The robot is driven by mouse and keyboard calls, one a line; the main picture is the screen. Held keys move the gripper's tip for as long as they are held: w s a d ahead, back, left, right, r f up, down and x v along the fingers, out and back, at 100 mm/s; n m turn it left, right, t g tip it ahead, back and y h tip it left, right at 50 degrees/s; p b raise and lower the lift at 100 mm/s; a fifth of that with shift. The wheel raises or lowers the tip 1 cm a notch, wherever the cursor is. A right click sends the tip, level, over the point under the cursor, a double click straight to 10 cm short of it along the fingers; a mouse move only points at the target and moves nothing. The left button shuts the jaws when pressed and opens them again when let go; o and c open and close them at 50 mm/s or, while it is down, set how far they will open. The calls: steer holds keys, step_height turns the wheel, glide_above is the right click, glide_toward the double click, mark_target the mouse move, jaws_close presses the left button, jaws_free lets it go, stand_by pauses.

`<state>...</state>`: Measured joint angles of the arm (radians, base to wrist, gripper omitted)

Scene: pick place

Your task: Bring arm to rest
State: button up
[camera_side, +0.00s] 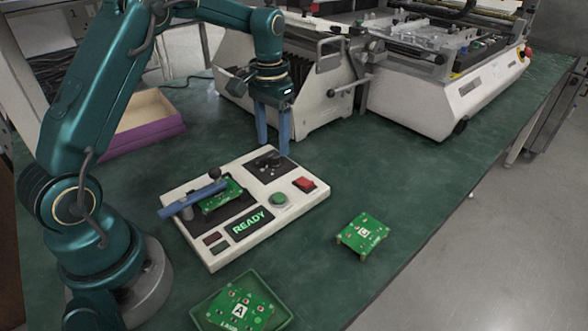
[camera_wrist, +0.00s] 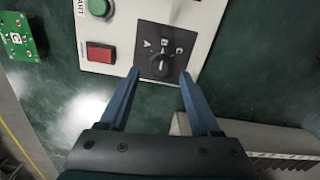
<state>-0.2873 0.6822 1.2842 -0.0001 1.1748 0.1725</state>
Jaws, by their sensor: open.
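My gripper (camera_side: 273,127) is open and empty, its two blue fingers pointing down at the far edge of the white test fixture (camera_side: 224,257). In the wrist view the fingers (camera_wrist: 160,82) sit apart on either side of the black selector dial (camera_wrist: 158,62), which is marked A, B and C. The dial (camera_side: 269,163) also shows in the side view, in front of the fingers. I cannot tell whether the fingers touch the panel.
A green board (camera_side: 222,195) lies in the fixture under a blue bar (camera_side: 193,199); the display reads READY. Board C (camera_side: 362,234) lies on the table at right. Board A (camera_side: 240,308) is in a green tray (camera_side: 284,322). A purple-sided box (camera_side: 150,139) and white machines (camera_side: 452,104) stand behind.

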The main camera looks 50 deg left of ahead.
steer(key=shift+r, duration=0.9)
steer(key=shift+d, duration=0.1)
steer(key=s+d+r+m+t, duration=0.2)
steer(key=s+d+r+t, duration=0.35)
steer(key=r, duration=0.65)
steer(key=s+d+f, duration=0.2)
steer(key=s, duration=0.4)
steer(key=s+d+f, duration=0.2)
steer(key=s+f, duration=0.1)
steer(key=s, duration=0.4)
steer(key=shift+s+d+n, duration=0.15)
steer(key=shift+n, duration=0.15)
